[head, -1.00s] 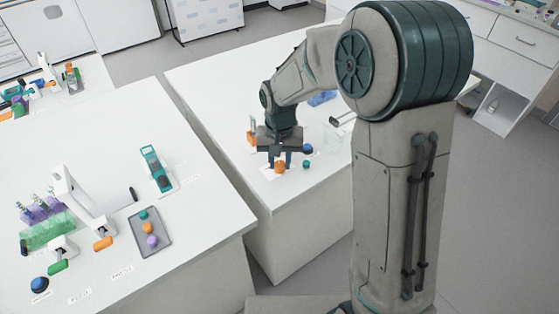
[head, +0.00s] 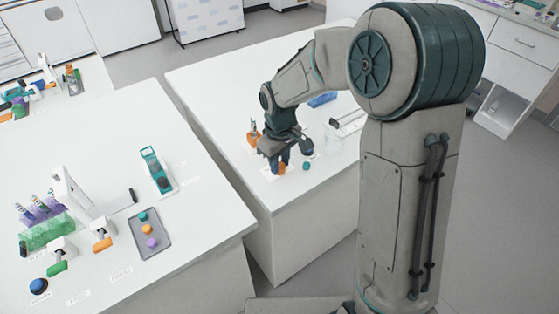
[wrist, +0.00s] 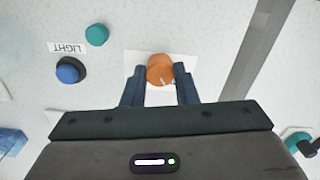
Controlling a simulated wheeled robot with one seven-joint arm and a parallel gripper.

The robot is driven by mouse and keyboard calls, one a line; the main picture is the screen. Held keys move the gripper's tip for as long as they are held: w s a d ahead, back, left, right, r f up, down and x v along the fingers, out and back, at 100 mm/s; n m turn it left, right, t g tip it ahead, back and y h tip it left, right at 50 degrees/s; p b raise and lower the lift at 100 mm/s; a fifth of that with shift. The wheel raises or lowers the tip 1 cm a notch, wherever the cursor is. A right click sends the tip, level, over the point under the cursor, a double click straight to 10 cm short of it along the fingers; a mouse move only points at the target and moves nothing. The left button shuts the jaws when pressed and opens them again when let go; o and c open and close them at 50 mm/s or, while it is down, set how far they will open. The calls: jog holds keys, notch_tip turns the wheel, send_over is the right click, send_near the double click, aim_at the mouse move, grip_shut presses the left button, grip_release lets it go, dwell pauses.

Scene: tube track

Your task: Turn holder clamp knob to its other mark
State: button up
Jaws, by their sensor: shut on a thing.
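The orange knob (wrist: 160,69) sits on a white plate (wrist: 133,60) in the wrist view, with a small pale mark near its lower edge. My gripper (wrist: 160,80) has one finger on each side of it and is shut on it. In the head view the gripper (head: 277,162) points down at the front of the far table, with the orange knob (head: 281,170) partly hidden by the fingers. The holder that the knob belongs to and any printed marks around it cannot be made out.
In the wrist view a blue knob (wrist: 69,71) beside a LIGHT label (wrist: 68,48) and a teal knob (wrist: 97,35) stand left of the gripper. A grey strip (wrist: 255,60) runs to the right. The near table (head: 190,225) holds a grey tray (head: 163,248).

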aim_at(280, 165)
jog(key=shift+r+n, duration=0.1)
jog(key=shift+n, duration=0.4)
jog(key=o, duration=1)
notch_tip(280, 165, up, 14)
jog(key=shift+f, duration=0.1)
jog(key=s+d+m+t, duration=0.1)
jog(key=s+d+m, duration=0.2)
jog(key=s, duration=0.3)
jog(key=s+d+f+m+t, duration=0.1)
jog(key=s+d+m, duration=0.2)
jog(key=s+d, duration=0.3)
jog(key=s+d+m+t, duration=0.1)
jog(key=s+d+m, duration=0.2)
jog(key=s, duration=0.3)
jog(key=shift+s+d+f+m, duration=0.15)
jog(key=shift+d, duration=0.25)
jog(key=shift+s+d+f+m, duration=0.15)
jog(key=shift+d, duration=0.25)
jog(key=shift+s+f, duration=0.2)
jog(key=shift+s, duration=0.1)
jog(key=shift+c, duration=1.1)
